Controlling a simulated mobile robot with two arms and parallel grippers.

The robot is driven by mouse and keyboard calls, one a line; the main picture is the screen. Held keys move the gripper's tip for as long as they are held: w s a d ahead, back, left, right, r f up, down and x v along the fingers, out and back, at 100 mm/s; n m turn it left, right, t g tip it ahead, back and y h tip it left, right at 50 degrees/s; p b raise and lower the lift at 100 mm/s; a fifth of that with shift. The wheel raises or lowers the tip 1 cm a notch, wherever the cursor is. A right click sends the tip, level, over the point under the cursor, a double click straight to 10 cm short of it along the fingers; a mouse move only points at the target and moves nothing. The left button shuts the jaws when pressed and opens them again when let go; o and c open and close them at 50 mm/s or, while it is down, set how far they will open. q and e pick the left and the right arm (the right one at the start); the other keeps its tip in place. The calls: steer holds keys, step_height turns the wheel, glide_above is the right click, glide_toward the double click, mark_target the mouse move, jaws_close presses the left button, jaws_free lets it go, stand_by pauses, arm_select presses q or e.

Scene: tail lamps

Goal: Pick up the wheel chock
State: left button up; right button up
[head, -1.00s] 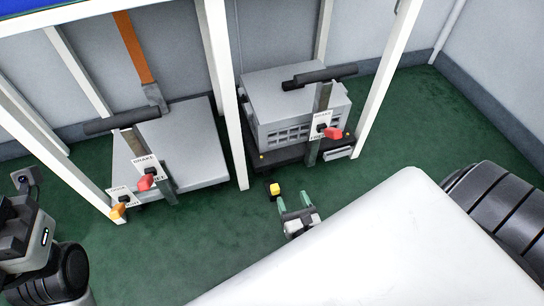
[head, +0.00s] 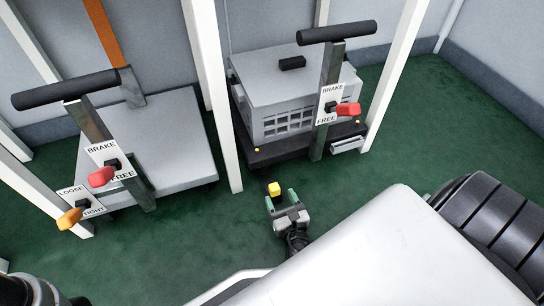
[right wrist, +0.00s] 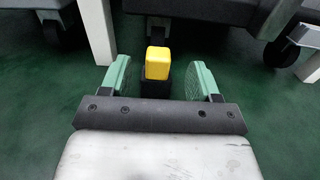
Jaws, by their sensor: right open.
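The wheel chock (head: 274,189), black with a yellow top, stands on the green floor near the front of the right cart. My right gripper (head: 282,197) is open just in front of it, its green fingers pointing at it. In the right wrist view the chock (right wrist: 157,70) is seen beyond the palm, between the two open fingers (right wrist: 157,88); I cannot tell how deep it sits between them. Nothing is gripped. My left gripper is not in view; only a dark part of my own body shows at the lower left.
The right cart (head: 262,158) bears a grey crate (head: 290,95) and has a handle post with a red lever (head: 348,109). Cart wheels (right wrist: 158,28) are close beyond the chock.

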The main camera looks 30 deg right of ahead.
mark_target(276, 192)
steer(key=shift+w+d+f, duration=0.1)
steer(key=shift+w+d, duration=0.1)
steer(key=shift+w, duration=0.5)
steer(key=b+x, duration=0.4)
steer(key=shift+w+a+f, duration=0.1)
steer(key=shift+f, duration=0.05)
steer(key=shift+w, duration=0.4)
steer(key=shift+r, duration=0.2)
jaws_close()
